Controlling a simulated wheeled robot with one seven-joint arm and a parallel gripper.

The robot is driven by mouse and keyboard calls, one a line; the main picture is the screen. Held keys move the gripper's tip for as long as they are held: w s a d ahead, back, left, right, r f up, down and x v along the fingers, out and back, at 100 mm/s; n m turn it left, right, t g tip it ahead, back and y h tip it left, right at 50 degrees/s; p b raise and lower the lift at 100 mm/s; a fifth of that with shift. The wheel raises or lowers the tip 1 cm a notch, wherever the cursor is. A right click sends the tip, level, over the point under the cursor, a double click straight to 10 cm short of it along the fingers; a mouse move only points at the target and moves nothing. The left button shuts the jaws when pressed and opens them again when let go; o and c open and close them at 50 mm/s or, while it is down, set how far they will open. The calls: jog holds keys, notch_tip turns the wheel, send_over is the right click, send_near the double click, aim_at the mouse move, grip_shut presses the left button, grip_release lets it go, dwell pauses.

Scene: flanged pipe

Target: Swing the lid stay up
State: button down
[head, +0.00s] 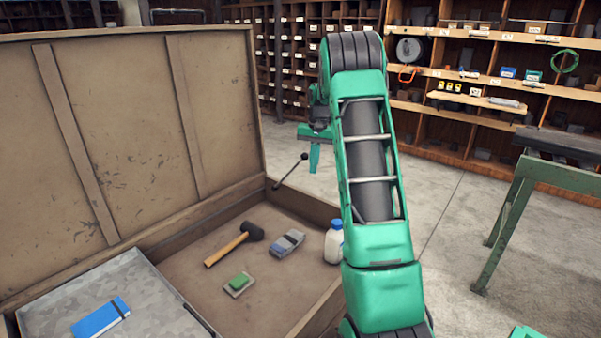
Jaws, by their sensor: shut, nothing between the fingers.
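The lid stay (290,172) is a thin dark rod with a black ball at its upper end. It rises at a slant from the right side of the open chest (300,205), near the lid's lower right corner, and leans up to the right. The lid (130,130) stands open at the left. My arm hides part of the chest's right side.
A grey tray (150,300) holds a blue notebook (100,318). A green-legged bench (510,215) stands right; floor between is clear.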

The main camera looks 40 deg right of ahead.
jog(key=s+d+f+m+t+y, duration=0.3)
jog(key=m+t, duration=0.4)
jog(key=m, duration=0.8)
jog(key=w+a+f+m+t+h, duration=0.1)
jog(key=w+a+f+m+t, duration=0.1)
jog(key=w+m, duration=0.4)
jog(key=shift+w+t, duration=0.3)
jog(key=shift+w, duration=1.9)
